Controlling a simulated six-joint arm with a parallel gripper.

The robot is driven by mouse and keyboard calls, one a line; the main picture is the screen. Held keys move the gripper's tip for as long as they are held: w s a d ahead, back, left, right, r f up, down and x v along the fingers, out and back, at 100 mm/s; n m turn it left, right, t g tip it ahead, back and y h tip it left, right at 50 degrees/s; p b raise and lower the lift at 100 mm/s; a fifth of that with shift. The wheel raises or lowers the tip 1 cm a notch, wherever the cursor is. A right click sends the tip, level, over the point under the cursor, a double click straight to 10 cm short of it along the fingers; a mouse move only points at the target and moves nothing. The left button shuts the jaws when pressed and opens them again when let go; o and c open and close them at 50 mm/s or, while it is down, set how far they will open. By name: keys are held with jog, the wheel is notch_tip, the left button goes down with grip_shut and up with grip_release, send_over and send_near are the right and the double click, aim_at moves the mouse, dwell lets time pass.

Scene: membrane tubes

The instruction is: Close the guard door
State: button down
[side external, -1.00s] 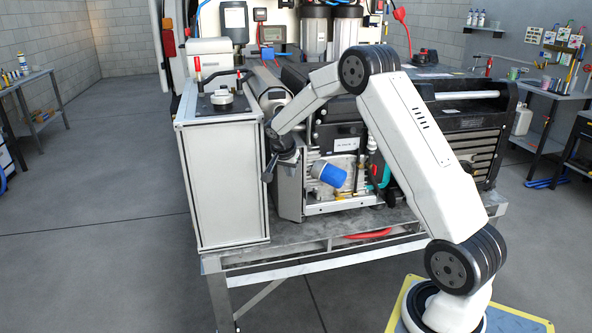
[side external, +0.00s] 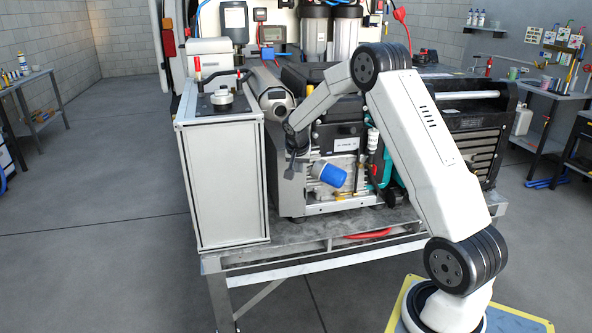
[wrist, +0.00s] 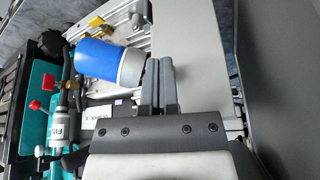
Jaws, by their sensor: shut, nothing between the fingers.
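A plain light-grey panel (side external: 284,192), which looks like the guard door, stands at the left end of the machine, beside the blue filter (side external: 330,173). Its angle and how far it stands open are hard to tell. In the wrist view a flat grey plate (wrist: 196,42), probably the same panel, lies just right of the fingers. My gripper (side external: 289,174) is shut and empty in front of the panel, left of the filter. In the wrist view its fingertips (wrist: 160,62) lie between the filter's pale end (wrist: 131,68) and the plate. Contact with either is unclear.
A tall white cabinet (side external: 226,185) stands close on the left, with a narrow gap to the machine. Hoses and fittings (side external: 378,165) sit right of the filter. A metal bench frame (side external: 300,247) carries everything. Open floor (side external: 100,240) lies at the left.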

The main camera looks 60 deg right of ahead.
jog(key=shift+d, duration=0.6)
jog(key=shift+s+a, duration=0.1)
dwell(0.4)
jog(key=s+a+r, duration=0.5)
jog(key=r, duration=0.4)
jog(key=shift+a, duration=0.35)
jog(key=shift+s+f, duration=0.1)
